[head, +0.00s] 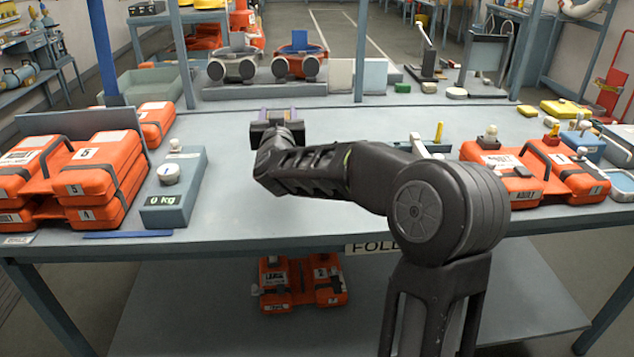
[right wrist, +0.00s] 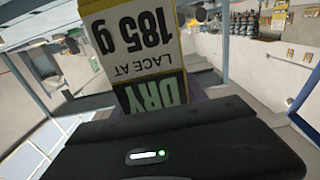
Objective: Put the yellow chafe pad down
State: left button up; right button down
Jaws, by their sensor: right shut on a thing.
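My right gripper (head: 278,114) is over the back middle of the grey workbench (head: 235,200), pointing away from me. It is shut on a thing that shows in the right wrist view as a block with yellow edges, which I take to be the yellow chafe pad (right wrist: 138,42). Its white and green label reads, upside down, "LACE AT 185 g" and "DRY". In the head view the gripper hides most of it, and I cannot tell its height above the bench. My left gripper is not in view.
Orange cases (head: 95,175) and a grey scale (head: 175,190) reading 0 kg stand at the left. More orange cases (head: 530,175) are at the right, with a yellow flat item (head: 565,109) behind. Breathing sets (head: 300,65) stand beyond. The bench's middle is largely clear.

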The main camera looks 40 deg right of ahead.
jog(key=shift+s+a+r, duration=0.15)
jog(key=shift+r, duration=0.1)
notch_tip(320, 180, down, 5)
jog(key=shift+r+b, duration=0.1)
jog(key=shift+b, duration=0.45)
jog(key=shift+f, duration=0.2)
notch_tip(320, 180, down, 5)
jog(key=shift+r+b, duration=0.1)
jog(key=shift+b, duration=0.2)
jog(key=c, duration=0.6)
grip_release()
jog(key=shift+f, duration=0.2)
